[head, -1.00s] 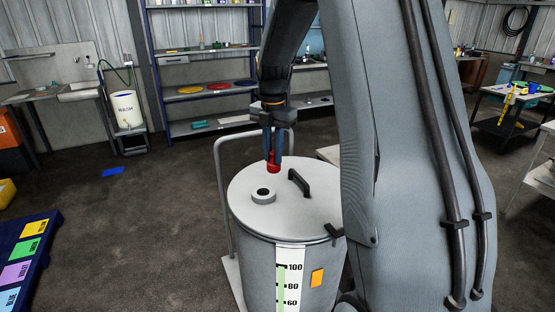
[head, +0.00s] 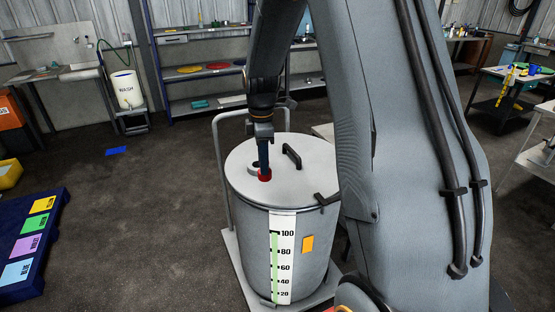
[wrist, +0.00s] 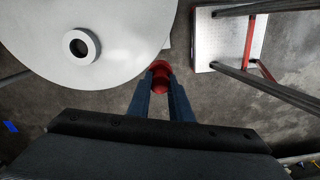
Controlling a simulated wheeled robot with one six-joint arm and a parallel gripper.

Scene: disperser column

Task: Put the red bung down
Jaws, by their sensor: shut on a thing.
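My gripper (head: 264,168) points down with its dark blue fingers shut on the red bung (head: 265,175). In the wrist view, the bung (wrist: 160,76) sits between the fingertips (wrist: 160,88), just outside the rim of the round grey lid (wrist: 120,30), with floor behind it. The ring-shaped opening (wrist: 81,46) in the lid is empty and lies to the left of the bung. In the head view, the bung partly covers that ring (head: 252,168) on the drum lid (head: 300,185). Its height relative to the lid is unclear.
The grey drum (head: 250,235) has a black lid handle (head: 292,156) and a level scale (head: 282,262). A floor pallet with coloured squares (head: 30,248) lies at left. Shelving (head: 215,88) and a wash stand (head: 127,90) are at the back. Open floor lies left of the drum.

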